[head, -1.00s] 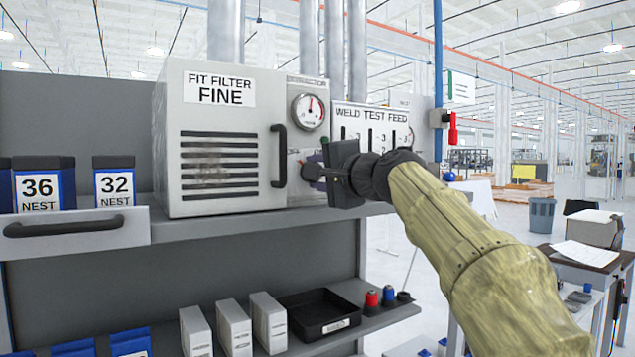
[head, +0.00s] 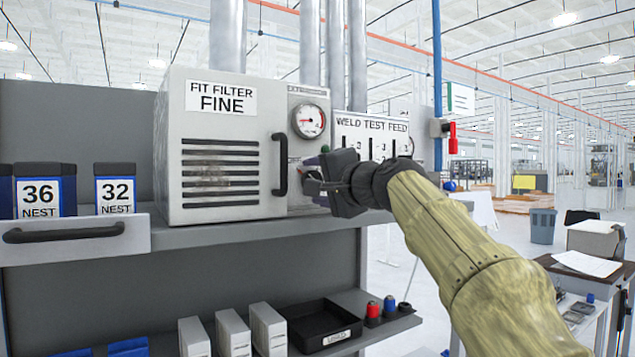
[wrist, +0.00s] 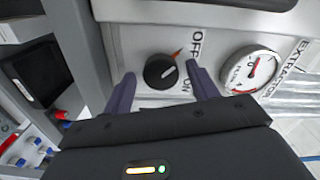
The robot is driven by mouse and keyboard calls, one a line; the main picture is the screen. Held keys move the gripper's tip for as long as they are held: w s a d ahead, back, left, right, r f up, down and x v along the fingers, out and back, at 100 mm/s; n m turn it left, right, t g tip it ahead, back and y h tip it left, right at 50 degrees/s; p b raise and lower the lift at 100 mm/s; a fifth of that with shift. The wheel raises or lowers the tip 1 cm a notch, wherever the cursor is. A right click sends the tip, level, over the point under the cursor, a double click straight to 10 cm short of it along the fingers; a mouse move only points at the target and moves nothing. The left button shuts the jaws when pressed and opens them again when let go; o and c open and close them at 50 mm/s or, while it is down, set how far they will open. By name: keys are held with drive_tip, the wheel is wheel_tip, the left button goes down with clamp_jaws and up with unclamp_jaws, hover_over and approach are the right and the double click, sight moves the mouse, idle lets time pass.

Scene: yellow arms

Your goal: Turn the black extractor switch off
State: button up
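The black extractor switch (wrist: 160,72) is a round knob on the light panel, in the middle of the wrist view. Its red pointer slants up and right, towards the OFF label (wrist: 196,43) and away from the ON label (wrist: 187,86). My gripper (wrist: 162,78) is open, with one purple finger on each side of the knob and a visible gap to it on both sides. I cannot tell how far the fingertips are from the panel.
A round gauge (head: 308,121) sits above the switch; it also shows in the wrist view (wrist: 250,69). A black door handle (head: 280,164) is left of my gripper. The WELD TEST FEED panel (head: 372,130) is to the right. A shelf (head: 270,232) runs below.

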drive_tip(key=shift+d, duration=0.1)
drive_tip(key=b+v, duration=0.7)
drive_tip(key=v, duration=1)
drive_tip(key=shift+s, duration=0.2)
drive_tip(key=shift+d, duration=0.15)
